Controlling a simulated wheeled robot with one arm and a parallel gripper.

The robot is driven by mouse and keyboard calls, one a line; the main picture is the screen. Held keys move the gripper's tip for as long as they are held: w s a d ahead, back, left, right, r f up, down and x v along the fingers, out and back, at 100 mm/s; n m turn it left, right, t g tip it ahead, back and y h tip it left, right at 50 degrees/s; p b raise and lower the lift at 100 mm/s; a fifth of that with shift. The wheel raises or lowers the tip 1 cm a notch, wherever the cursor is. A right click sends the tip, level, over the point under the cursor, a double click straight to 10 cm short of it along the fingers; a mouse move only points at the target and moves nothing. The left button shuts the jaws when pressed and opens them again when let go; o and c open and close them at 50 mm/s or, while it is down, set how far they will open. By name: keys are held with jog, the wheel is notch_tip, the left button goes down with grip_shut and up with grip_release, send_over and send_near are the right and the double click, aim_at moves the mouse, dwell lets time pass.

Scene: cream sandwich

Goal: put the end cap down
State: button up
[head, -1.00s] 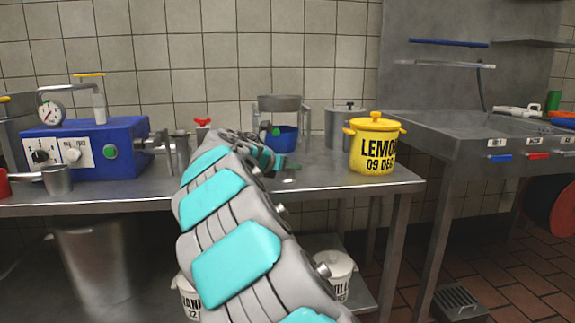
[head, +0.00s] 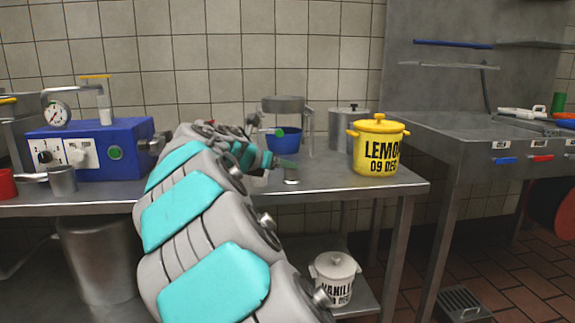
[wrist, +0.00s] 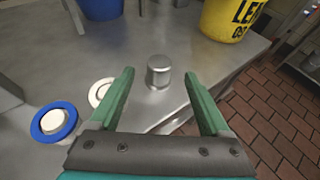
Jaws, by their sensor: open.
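The end cap (wrist: 159,72) is a small grey metal cylinder. It stands upright on the steel table, near the front edge. My gripper (wrist: 159,75) is open, with one green finger on each side of the cap in the wrist view. I see a gap between the cap and each finger. In the head view the cap (head: 291,178) shows small beside the gripper tip, and my arm hides part of the table behind it.
A yellow lemon pot (head: 378,148) stands to the right, and a blue container (head: 285,142) stands behind. A blue machine (head: 95,150) is at the left. The table's front edge is close.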

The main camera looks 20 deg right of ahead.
jog(key=shift+v, duration=2.4)
